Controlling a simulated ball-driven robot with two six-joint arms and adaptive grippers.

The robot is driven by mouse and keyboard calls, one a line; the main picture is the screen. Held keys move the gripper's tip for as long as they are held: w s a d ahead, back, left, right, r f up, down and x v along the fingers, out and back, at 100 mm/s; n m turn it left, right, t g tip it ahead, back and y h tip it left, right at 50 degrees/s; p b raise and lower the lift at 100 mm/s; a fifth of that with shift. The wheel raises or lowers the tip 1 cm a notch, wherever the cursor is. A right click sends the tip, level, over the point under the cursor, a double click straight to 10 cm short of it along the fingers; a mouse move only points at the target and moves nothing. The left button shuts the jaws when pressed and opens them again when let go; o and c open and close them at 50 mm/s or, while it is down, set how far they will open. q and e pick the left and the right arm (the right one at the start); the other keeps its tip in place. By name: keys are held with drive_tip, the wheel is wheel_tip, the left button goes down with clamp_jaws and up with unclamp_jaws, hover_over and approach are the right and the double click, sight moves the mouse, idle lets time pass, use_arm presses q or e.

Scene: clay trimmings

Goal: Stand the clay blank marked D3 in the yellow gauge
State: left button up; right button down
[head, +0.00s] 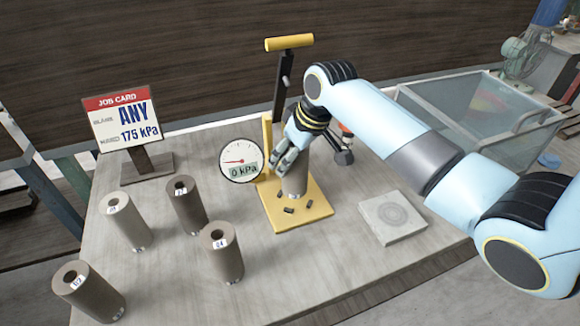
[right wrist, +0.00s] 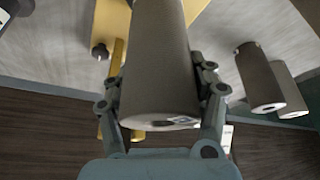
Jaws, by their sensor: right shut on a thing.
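My right gripper (head: 290,158) is shut on a grey-brown clay blank (head: 296,182). In the right wrist view the fingers grip the blank (right wrist: 160,65) on both sides. A small label shows on its end there, but I cannot read it. The blank is over the base plate of the yellow gauge (head: 272,219), looking roughly upright; I cannot tell whether its lower end touches the plate. The gauge's dial (head: 240,160) reads 0 kPa, and its yellow-handled lever (head: 289,43) is raised. My left gripper is not in view.
Other labelled blanks stand at left, a pale one (head: 120,222) and dark ones (head: 222,255). A job card (head: 124,117) reads ANY, 175 kPa. A square slab (head: 392,217) lies right; a clear bin (head: 470,110) is behind.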

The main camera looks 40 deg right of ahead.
sight(290, 170)
wheel_tip(290, 170, down, 3)
drive_tip(key=shift+r, duration=0.2)
drive_tip(key=shift+f, duration=0.35)
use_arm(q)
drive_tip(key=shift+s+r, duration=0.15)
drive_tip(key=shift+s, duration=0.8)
use_arm(e)
drive_tip(key=shift+f, duration=0.1)
drive_tip(key=shift+c, duration=2)
unclamp_jaws()
drive_tip(key=shift+s+f, duration=0.1)
drive_tip(key=shift+f, duration=0.05)
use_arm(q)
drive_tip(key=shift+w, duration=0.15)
